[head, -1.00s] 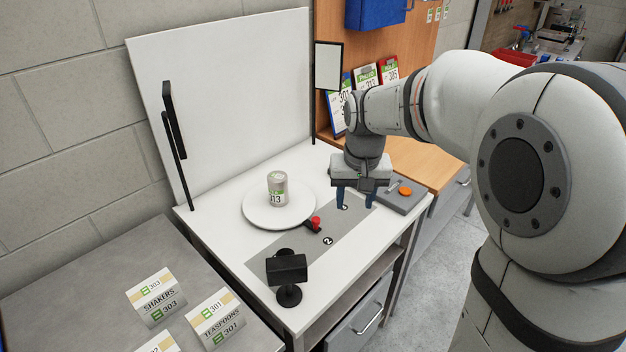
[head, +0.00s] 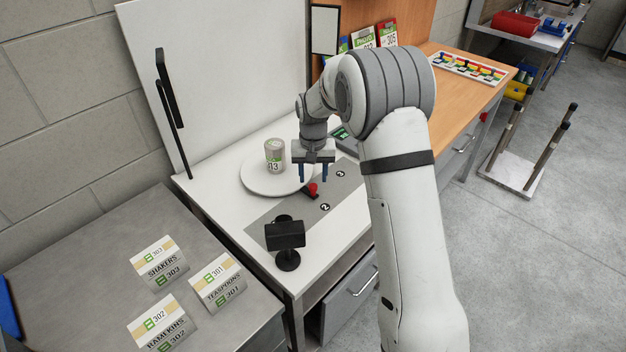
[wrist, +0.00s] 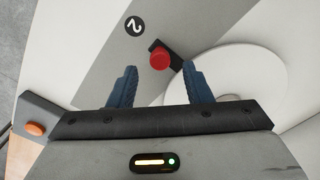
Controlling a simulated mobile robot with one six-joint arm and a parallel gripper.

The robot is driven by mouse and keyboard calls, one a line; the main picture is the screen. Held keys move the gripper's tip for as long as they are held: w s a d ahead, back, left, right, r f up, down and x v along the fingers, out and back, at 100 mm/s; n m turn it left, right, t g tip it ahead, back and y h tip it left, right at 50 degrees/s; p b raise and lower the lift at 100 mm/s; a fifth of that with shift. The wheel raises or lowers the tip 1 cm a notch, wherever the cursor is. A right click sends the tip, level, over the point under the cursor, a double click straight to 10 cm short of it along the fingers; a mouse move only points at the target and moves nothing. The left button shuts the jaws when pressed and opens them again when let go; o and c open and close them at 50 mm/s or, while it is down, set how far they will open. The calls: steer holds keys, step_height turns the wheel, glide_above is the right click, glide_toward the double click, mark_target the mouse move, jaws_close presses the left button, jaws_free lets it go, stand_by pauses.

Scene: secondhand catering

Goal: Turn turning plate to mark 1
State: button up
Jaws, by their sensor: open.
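The turning plate (head: 252,183) is a white disc on the white table, with a labelled can (head: 275,158) standing on it. A black pointer with a red knob (head: 312,188) sticks out from its edge onto a grey strip (head: 265,234). The pointer lies between mark 2 (head: 325,207) and mark 3 (head: 340,174). Mark 1 is not visible. My gripper (head: 313,179) is open and empty, above the red knob. In the wrist view the knob (wrist: 160,61) appears between and just beyond the blue fingertips; contact cannot be told. Mark 2 (wrist: 134,25) also shows there.
A black stand (head: 286,236) rises from the strip's near end. A white board (head: 230,90) and black upright bars (head: 170,110) stand behind the plate. A box with an orange button (wrist: 36,128) sits beside the strip. Signs (head: 158,262) stand on the grey counter.

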mark_target(313, 185)
steer(key=shift+f, duration=1.6)
steer(key=shift+c, duration=0.4)
jaws_close()
